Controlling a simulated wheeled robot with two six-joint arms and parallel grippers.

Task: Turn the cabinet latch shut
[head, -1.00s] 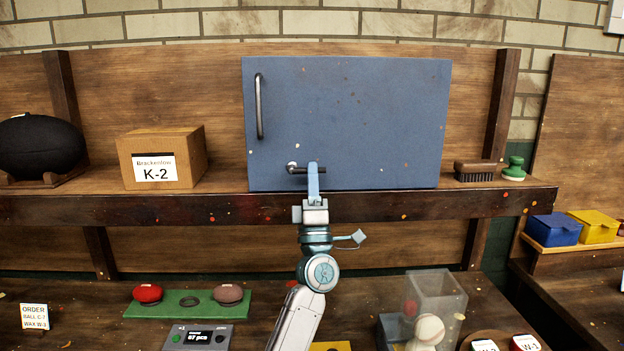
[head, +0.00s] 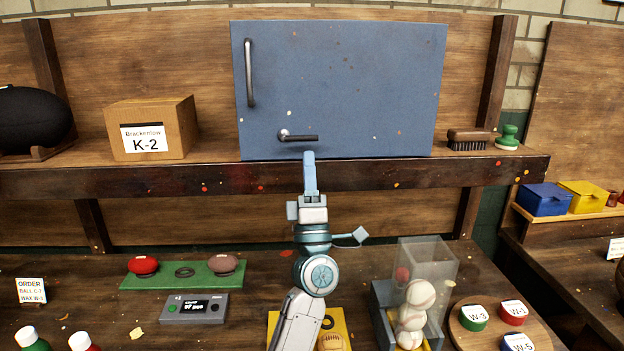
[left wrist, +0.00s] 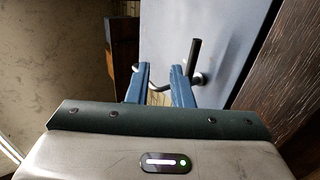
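The blue cabinet (head: 345,85) stands on the shelf with its door flat at the front. Its latch (head: 300,138) is a dark lever on a metal pivot near the lower left of the door; the lever lies horizontal, pointing right. My left gripper (head: 309,157) is just below the lever, fingers pointing up, apart from it in the head view. In the left wrist view, the two blue fingers of my left gripper (left wrist: 161,70) are spread with nothing held between them. The dark latch lever (left wrist: 195,53) shows beside the right finger. My right gripper is not in view.
A vertical door handle (head: 249,72) is above the latch. The K-2 box (head: 150,128) stands left on the shelf; a brush (head: 468,140) and green stamp (head: 507,137) are right. The shelf edge (head: 400,175) runs behind my arm. A clear ball dispenser (head: 428,262) stands below.

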